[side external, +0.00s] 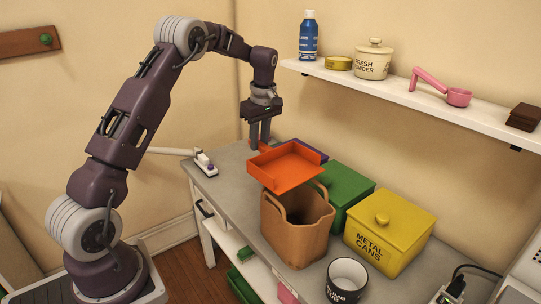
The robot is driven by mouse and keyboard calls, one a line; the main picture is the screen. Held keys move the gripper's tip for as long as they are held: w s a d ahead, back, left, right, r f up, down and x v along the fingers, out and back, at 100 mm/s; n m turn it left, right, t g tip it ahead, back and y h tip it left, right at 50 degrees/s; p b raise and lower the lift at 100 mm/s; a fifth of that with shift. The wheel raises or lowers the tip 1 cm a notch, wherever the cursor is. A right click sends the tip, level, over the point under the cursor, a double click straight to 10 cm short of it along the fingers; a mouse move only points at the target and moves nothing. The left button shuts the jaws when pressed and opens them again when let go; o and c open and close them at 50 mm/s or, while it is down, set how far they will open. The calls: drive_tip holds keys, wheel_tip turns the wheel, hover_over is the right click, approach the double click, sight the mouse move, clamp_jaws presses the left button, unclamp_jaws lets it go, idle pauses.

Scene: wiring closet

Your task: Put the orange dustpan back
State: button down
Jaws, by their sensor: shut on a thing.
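The orange dustpan (287,169) is in the side external view, near the middle. Its flat tray faces up and is roughly level, in front of and below my gripper (261,140). My gripper points down and is shut on the dustpan at its back end, by the handle. The fingers partly hide the handle. The dustpan appears held above the workbench (228,181), and in the picture it overlaps the top of a brown bin. I cannot tell whether it touches the bin.
The brown bin (293,237), a green box (350,185), a yellow metal cans box (390,230) and a dark mug (346,281) crowd the bench. A wall shelf (390,92) holds several items. A brown board with a green knob (45,39) hangs at upper left.

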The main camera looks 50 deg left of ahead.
drive_tip(key=r, duration=0.4)
drive_tip(key=shift+s+a+r, duration=0.1)
drive_tip(key=shift+a+r, duration=0.1)
drive_tip(key=s+a+n+g, duration=0.1)
drive_tip(key=s+a+n, duration=0.8)
drive_tip(key=a, duration=0.4)
drive_tip(key=shift+h, duration=0.3)
drive_tip(key=shift+a+f, duration=0.15)
drive_tip(key=shift+f, duration=6.9)
drive_tip(key=shift+a+f, duration=0.1)
drive_tip(key=shift+f, duration=7.05)
drive_tip(key=c, duration=1.5)
unclamp_jaws()
drive_tip(key=shift+o, duration=0.2)
drive_tip(key=o, duration=0.6)
drive_tip(key=shift+c, duration=0.2)
